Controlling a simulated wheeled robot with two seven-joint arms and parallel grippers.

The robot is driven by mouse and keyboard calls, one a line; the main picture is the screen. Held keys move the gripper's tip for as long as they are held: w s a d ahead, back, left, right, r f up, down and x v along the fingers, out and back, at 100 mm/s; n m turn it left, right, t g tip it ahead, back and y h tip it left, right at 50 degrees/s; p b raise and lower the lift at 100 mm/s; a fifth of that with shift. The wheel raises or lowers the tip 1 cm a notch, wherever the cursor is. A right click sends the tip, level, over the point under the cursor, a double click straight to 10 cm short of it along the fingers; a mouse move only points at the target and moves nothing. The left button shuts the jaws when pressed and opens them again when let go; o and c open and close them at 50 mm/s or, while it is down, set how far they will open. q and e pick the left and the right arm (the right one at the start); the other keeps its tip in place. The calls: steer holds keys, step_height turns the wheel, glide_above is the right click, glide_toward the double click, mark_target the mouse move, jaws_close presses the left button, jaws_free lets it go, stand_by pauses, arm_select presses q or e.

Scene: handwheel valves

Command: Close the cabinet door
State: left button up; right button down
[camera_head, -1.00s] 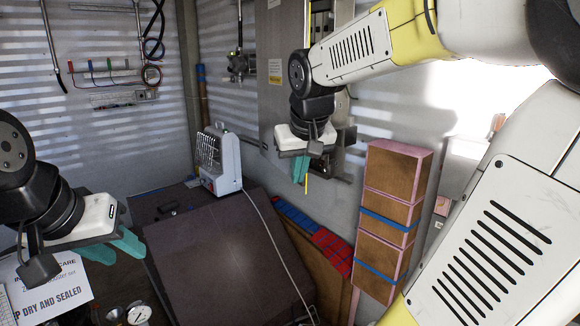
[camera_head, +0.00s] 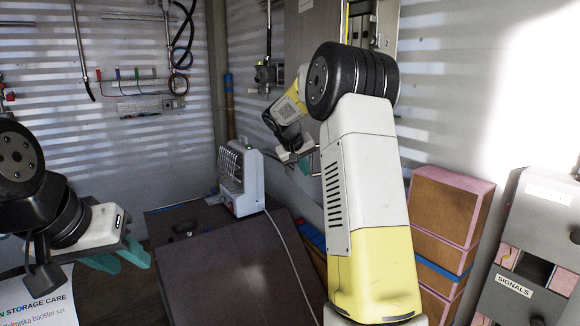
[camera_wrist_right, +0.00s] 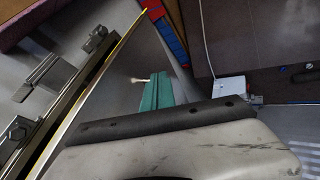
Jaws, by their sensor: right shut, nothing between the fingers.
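The cabinet on the back wall has a grey door (camera_head: 314,32) with a yellow edge; it stands ajar beside the narrow opening with fittings inside (camera_head: 372,22). My right arm hides the cabinet's lower part. My right gripper (camera_head: 306,163) is at the lower left of the door, partly hidden behind my arm. In the right wrist view, its teal fingers (camera_wrist_right: 156,92) are together and empty, beside the grey door face (camera_wrist_right: 120,75) and a small pale pin. I cannot tell whether they touch the door. My left gripper (camera_head: 124,257) is open and empty at the lower left.
A white heater (camera_head: 241,178) stands on a dark box (camera_head: 240,270) below the wall. Stacked brown and pink boxes (camera_head: 443,205) and a grey signals cabinet (camera_head: 530,250) are at the right. A printed sheet (camera_head: 40,298) lies at the lower left.

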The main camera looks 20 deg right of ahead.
mark_target(319, 177)
steer(key=w+d+f, duration=0.1)
steer(key=d, duration=0.1)
steer(key=w+d+f, duration=0.1)
steer(key=d+f, duration=0.2)
steer(key=d, duration=0.1)
steer(key=shift+w+d+f, duration=0.25)
steer(key=shift+w+f, duration=0.1)
steer(key=shift+w, duration=0.05)
steer(key=shift+d, duration=0.1)
steer(key=w+d, duration=0.1)
steer(key=d, duration=0.8)
steer(key=shift+w+d, duration=0.15)
steer(key=shift+d, duration=0.05)
